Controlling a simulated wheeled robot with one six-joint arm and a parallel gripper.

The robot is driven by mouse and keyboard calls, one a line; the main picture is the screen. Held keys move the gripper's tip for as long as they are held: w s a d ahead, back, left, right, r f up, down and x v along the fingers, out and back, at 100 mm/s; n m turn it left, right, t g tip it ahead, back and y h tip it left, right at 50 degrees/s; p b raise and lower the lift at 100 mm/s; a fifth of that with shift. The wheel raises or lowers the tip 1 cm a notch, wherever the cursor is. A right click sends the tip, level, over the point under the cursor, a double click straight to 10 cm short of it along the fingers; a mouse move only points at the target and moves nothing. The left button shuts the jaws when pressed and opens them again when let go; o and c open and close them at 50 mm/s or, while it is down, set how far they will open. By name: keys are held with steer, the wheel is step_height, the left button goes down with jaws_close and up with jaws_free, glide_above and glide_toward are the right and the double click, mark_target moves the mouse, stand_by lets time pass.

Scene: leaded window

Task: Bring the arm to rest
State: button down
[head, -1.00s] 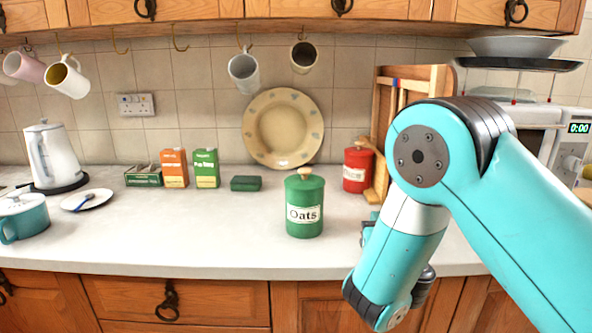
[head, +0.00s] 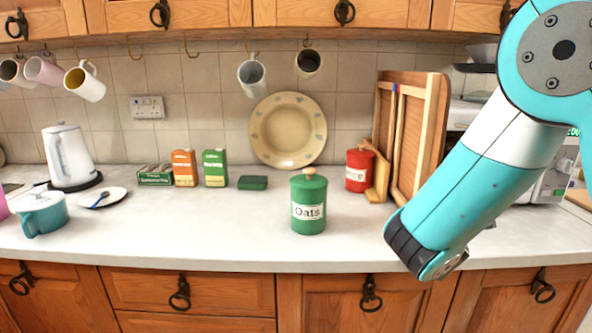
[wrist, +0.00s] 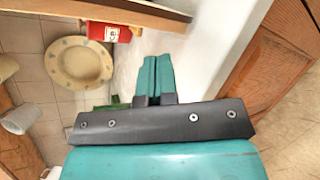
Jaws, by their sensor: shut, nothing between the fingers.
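My arm (head: 480,185) comes in from the right in the head view and slopes down to the left, its lower end by the counter's front edge. My gripper (wrist: 154,75) shows in the wrist view, its two teal fingers together with nothing between them. In the head view the fingers are hidden behind the arm's end. The gripper is apart from the red canister (wrist: 108,32) and the cream plate (wrist: 78,62) in the wrist view.
The green Oats canister (head: 308,207) stands on the counter left of my arm. The red canister (head: 359,170) and wooden boards (head: 410,130) stand behind. A kettle (head: 68,155) and teal pot (head: 40,213) are far left.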

steer(key=s+a+r+m+g+y+p, duration=0.1)
steer(key=s+a+r+m+g+y, duration=0.2)
steer(key=s, duration=0.7)
steer(key=s+a+r+m+g+y+p, duration=0.1)
steer(key=s+a+r+m+g+y, duration=0.2)
steer(key=s, duration=0.8)
steer(key=s+a+r+m+g+y+p, duration=0.1)
steer(key=s+a+r+m+g+y, duration=0.2)
steer(key=s+m+g, duration=0.4)
steer(key=s+a+r, duration=0.1)
steer(key=s+a, duration=0.1)
steer(key=s, duration=0.1)
steer(key=shift+s+m+p, duration=0.15)
steer(key=shift+m+p, duration=0.2)
steer(key=shift+m, duration=0.05)
stand_by(0.5)
